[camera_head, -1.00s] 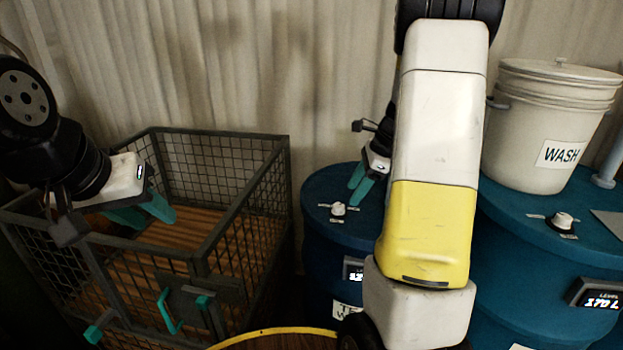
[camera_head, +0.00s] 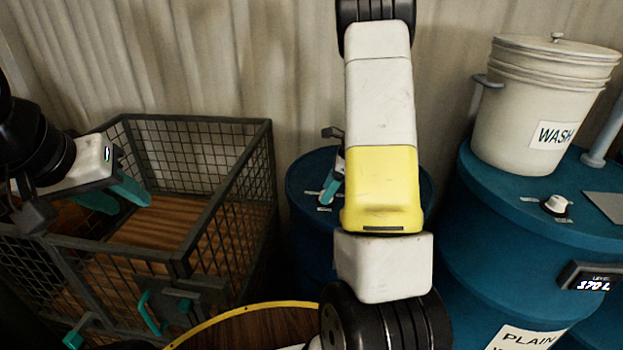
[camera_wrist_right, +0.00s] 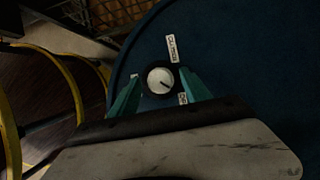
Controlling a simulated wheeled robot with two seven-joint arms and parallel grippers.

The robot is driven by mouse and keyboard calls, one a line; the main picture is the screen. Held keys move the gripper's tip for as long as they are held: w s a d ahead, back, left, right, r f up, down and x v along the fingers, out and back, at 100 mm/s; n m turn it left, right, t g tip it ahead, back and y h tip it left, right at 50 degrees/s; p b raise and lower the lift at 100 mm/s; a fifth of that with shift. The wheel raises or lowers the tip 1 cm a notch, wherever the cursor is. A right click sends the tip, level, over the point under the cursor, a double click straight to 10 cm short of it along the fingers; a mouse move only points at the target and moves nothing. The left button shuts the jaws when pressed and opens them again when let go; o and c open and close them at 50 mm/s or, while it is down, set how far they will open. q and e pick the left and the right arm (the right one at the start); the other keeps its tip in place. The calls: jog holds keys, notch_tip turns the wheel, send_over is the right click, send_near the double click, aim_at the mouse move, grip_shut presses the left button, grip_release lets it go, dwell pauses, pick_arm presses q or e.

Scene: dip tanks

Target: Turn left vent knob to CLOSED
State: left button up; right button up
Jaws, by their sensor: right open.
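The left vent knob (camera_wrist_right: 160,80) is a white round knob on top of the blue left tank (camera_wrist_right: 230,60). In the right wrist view its dark pointer line aims to the lower right, toward the OPEN label (camera_wrist_right: 183,98). The CLOSED label (camera_wrist_right: 172,47) lies above the knob. My right gripper (camera_wrist_right: 158,86) is open, with one teal finger on either side of the knob; I cannot tell whether they touch it. In the head view this gripper (camera_head: 331,188) hides most of the knob. My left gripper (camera_head: 118,194) is open and empty over the wire cage.
The wire cage (camera_head: 190,262) stands at the left. A second blue tank (camera_head: 500,215) at the right carries a white knob (camera_head: 556,205) and a WASH bucket (camera_head: 535,110). A yellow-rimmed round thing (camera_head: 230,314) is in front. My right arm covers much of the left tank.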

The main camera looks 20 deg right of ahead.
jog(key=shift+c, duration=0.5)
grip_shut()
jog(key=shift+n, duration=0.4)
jog(key=n+g, duration=0.1)
jog(key=n, duration=0.2)
jog(key=shift+w+n+g+y, duration=0.15)
jog(key=shift+n+g+y, duration=0.15)
jog(key=shift+n+g, duration=0.1)
jog(key=n+g, duration=0.1)
jog(key=n, duration=0.3)
jog(key=shift+w+n+g, duration=0.15)
jog(key=shift+n+g, duration=0.15)
jog(key=shift+g, duration=0.1)
jog(key=n+g+h, duration=0.1)
jog(key=n, duration=0.3)
jog(key=shift+w+a, duration=0.1)
jog(key=shift+a+n+g+h, duration=0.1)
jog(key=shift+n+g+h, duration=0.3)
jog(key=shift+n, duration=0.8)
jog(key=shift+n+g+h, duration=0.3)
jog(key=shift+n+h, duration=0.1)
jog(key=shift+n, duration=0.8)
